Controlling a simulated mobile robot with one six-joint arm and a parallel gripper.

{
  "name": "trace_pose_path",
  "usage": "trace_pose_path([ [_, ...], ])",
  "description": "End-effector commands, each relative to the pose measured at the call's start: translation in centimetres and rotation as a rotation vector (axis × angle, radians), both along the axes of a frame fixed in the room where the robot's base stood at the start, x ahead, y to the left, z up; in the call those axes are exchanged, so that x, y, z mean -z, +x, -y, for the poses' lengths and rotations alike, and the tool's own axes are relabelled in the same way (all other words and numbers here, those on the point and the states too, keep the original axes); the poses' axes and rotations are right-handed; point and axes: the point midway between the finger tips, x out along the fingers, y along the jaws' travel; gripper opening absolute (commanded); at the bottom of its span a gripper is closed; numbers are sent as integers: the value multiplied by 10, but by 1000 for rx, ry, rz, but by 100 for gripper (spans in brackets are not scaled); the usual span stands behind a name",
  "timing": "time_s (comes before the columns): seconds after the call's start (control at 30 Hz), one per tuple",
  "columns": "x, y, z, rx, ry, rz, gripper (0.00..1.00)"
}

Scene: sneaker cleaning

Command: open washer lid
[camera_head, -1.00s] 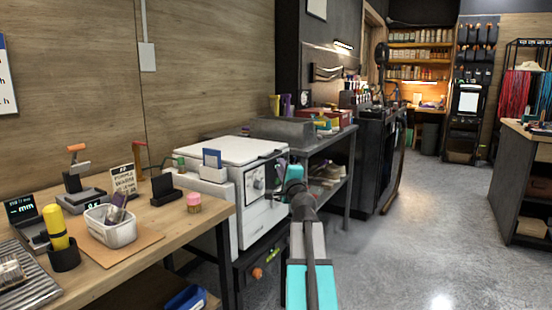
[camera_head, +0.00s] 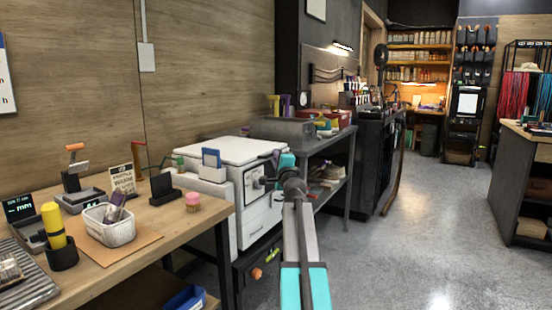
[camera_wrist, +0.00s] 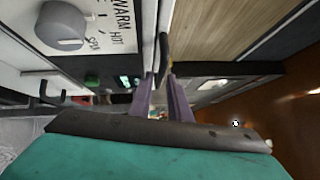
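The washer (camera_head: 248,207) is a white box with a control panel and knob on its front; it stands at the end of the wooden workbench. Its flat white lid (camera_head: 232,150) lies shut on top. My gripper (camera_head: 275,158) is at the lid's front right corner, close to the washer front. In the wrist view, my gripper's two purple-grey fingers (camera_wrist: 160,84) are apart with a gap between them. The white lid edge lines up just ahead of that gap; I cannot tell whether they touch. The grey knob (camera_wrist: 62,25) shows at upper left.
The workbench (camera_head: 170,225) on the left holds a white basket (camera_head: 109,225), a yellow bottle (camera_head: 53,225) and a pink-topped jar (camera_head: 192,202). A grey metal table (camera_head: 335,150) stands just behind the washer. The floor (camera_head: 420,240) to the right is clear.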

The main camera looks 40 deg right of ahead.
Motion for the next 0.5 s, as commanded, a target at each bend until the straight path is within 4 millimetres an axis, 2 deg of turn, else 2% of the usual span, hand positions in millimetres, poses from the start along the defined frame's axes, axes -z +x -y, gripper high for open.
trace_pose_path([
  [0.2, -2, 13, 8, -1, 1, 1, 17],
  [0.5, -2, 16, 9, -1, 1, 1, 17],
])
